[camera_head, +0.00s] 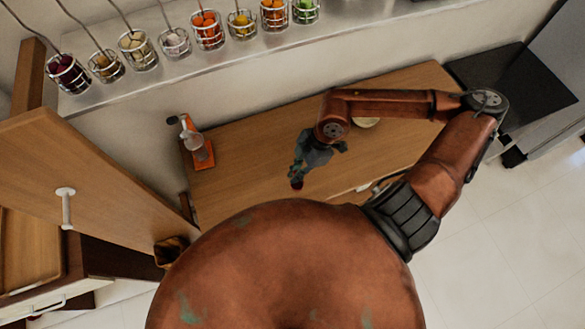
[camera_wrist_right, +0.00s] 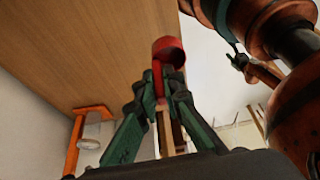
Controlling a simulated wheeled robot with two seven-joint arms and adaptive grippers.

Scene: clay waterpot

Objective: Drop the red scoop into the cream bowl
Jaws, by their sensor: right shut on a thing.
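The red scoop (camera_wrist_right: 168,50) is held between the green fingertips of my right gripper (camera_wrist_right: 162,88) in the right wrist view. Its round cup sticks out beyond the fingertips. My left gripper is not in view.
An orange stand (camera_head: 204,156) with a clear vessel is on the counter's left end. Several wire baskets with colourful contents (camera_head: 207,30) line the shelf at the back. A dark slab (camera_head: 510,85) lies to the right. The wooden counter (camera_head: 240,150) between stand and gripper is clear.

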